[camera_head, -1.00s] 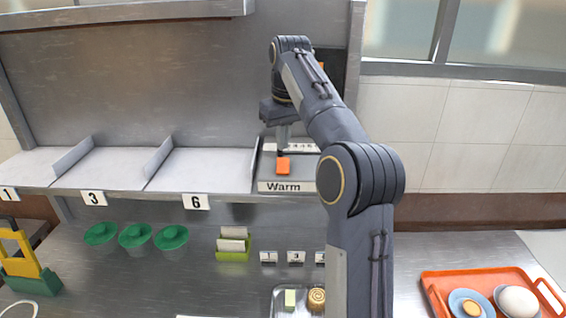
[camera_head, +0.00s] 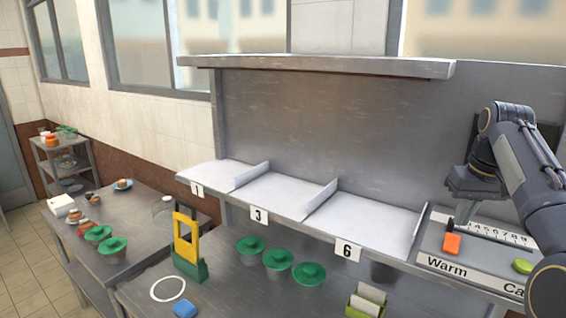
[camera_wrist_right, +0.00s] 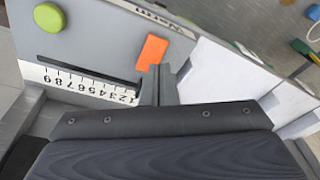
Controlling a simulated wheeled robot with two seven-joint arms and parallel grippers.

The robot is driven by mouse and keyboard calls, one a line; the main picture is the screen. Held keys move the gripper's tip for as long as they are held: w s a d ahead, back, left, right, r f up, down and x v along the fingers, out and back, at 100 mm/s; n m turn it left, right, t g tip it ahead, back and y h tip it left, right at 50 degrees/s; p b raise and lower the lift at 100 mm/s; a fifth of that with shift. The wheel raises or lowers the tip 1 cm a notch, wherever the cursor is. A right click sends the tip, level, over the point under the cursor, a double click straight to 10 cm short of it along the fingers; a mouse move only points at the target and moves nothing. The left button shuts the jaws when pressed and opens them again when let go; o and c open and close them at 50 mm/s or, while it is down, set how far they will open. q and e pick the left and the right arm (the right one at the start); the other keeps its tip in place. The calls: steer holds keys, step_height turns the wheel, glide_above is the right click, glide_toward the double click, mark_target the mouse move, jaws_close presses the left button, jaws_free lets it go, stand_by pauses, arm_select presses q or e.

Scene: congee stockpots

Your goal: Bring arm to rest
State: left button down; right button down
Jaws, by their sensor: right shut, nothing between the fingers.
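My right gripper (camera_head: 462,212) is at the right of the head view, over the control panel (camera_head: 430,237) marked "Warm". Its fingers are together with nothing between them. In the right wrist view the closed fingers (camera_wrist_right: 160,84) are right beside the orange slider knob (camera_wrist_right: 153,50); I cannot tell whether they touch it. The orange knob (camera_head: 452,243) is at the left, "Warm" end of the numbered scale (camera_head: 490,232). A green button (camera_head: 522,266) is to its right. My left gripper is not in view.
A metal shelf with bays numbered 1, 3 and 6 (camera_head: 285,200) runs left of the panel. Below are green-lidded cups (camera_head: 279,260), a yellow-and-green stand (camera_head: 187,245) and a blue block (camera_head: 184,309). A side table (camera_head: 150,205) holds dishes at left.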

steer(key=s+a+f+t+y+b, duration=0.1)
steer(key=s+a+f+b, duration=0.1)
steer(key=s+a+f, duration=0.9)
steer(key=s+a+f+t+y+b, duration=0.2)
steer(key=s+a+f, duration=0.9)
steer(key=s, duration=0.4)
steer(key=shift+s+f+t+y, duration=0.2)
steer(key=shift+f+t+y, duration=0.1)
steer(key=shift+f, duration=0.15)
